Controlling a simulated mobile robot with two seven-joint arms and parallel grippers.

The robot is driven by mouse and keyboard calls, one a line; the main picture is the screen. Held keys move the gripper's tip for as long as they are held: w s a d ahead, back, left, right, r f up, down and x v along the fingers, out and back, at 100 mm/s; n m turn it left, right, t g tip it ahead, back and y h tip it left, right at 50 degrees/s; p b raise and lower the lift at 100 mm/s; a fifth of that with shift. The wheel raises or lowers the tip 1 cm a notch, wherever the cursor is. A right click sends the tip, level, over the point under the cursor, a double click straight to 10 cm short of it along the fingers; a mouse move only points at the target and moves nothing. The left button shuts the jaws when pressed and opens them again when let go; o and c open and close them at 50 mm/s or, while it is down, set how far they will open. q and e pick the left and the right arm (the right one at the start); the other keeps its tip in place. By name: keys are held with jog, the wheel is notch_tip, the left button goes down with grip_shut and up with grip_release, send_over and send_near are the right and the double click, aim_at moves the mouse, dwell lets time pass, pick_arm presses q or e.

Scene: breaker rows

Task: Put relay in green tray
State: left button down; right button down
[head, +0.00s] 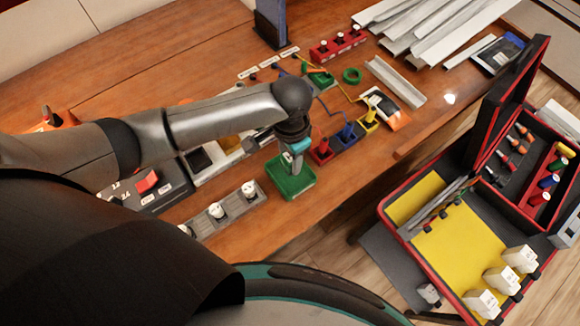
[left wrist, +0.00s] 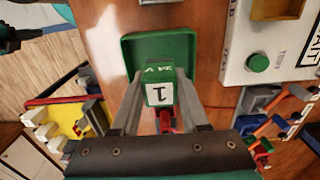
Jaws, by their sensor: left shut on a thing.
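The green tray (head: 284,188) lies on the wooden bench near its front edge; it also shows in the left wrist view (left wrist: 150,46). My left gripper (head: 297,165) is over the tray in the head view. In the left wrist view its two fingers are closed on the relay (left wrist: 159,94), a small block with a green face marked 24 V and a white face marked 1. The relay appears in front of the tray, and its height above the tray floor is hard to tell. In the head view the relay is mostly hidden by the gripper. My right gripper is not in view.
Red, blue and yellow sockets (head: 347,134) stand just right of the tray. A grey strip with white relays (head: 216,211) lies to its left. An open red case with a yellow lining (head: 455,245) stands at the right. Bare bench lies in front of the tray.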

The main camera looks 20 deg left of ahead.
aim_at(290, 168)
pick_arm(q)
jog(key=shift+f+b, duration=0.6)
jog(key=shift+f, duration=1.55)
jog(key=shift+c, duration=2.1)
grip_release()
jog(key=shift+f, duration=0.15)
notch_tip(290, 168, up, 12)
jog(key=p, duration=0.3)
jog(key=shift+r, duration=0.2)
